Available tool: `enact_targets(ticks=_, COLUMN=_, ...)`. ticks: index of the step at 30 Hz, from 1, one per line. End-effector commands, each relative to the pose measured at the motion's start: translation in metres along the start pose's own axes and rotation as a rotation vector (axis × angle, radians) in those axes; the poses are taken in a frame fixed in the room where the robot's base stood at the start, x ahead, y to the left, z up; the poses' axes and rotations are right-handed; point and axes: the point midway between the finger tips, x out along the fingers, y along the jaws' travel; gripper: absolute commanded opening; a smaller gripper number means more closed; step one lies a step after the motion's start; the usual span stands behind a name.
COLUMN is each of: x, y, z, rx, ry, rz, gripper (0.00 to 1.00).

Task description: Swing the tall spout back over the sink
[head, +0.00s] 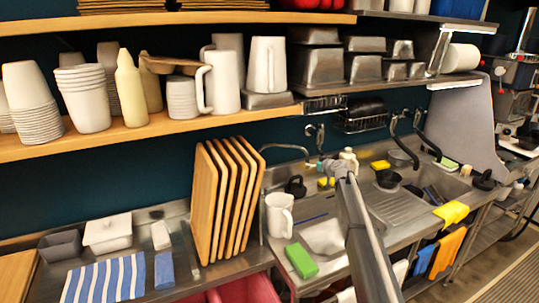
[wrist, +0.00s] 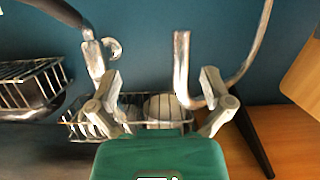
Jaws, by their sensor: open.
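The tall spout (head: 285,147) is a thin, curved metal tube in the head view, arching behind the white jug and beside the cutting boards. In the wrist view the bent metal spout (wrist: 182,68) passes between my gripper's fingers, nearer the right finger; I cannot tell if they touch. My gripper (head: 334,167) is at the back of the counter, right of the spout's arch; it is open in the wrist view (wrist: 163,82).
Upright cutting boards (head: 228,200) and a white jug (head: 279,214) stand left of my arm. A green sponge (head: 301,260) lies at the front edge. A wire basket (wrist: 150,110) and a pipe with a black hose (wrist: 92,52) are close to my gripper. A loaded shelf (head: 150,131) hangs above.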

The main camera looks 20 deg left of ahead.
Motion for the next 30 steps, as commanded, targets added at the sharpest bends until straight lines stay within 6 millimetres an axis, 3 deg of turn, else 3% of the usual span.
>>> enact_targets(ticks=21, x=-0.062, y=-0.001, z=-0.001, rx=0.0, ry=0.0, rz=0.001, gripper=1.0)
enact_targets(ticks=30, x=-0.066, y=0.0, z=0.0, rx=0.0, ry=0.0, rz=0.0, gripper=1.0)
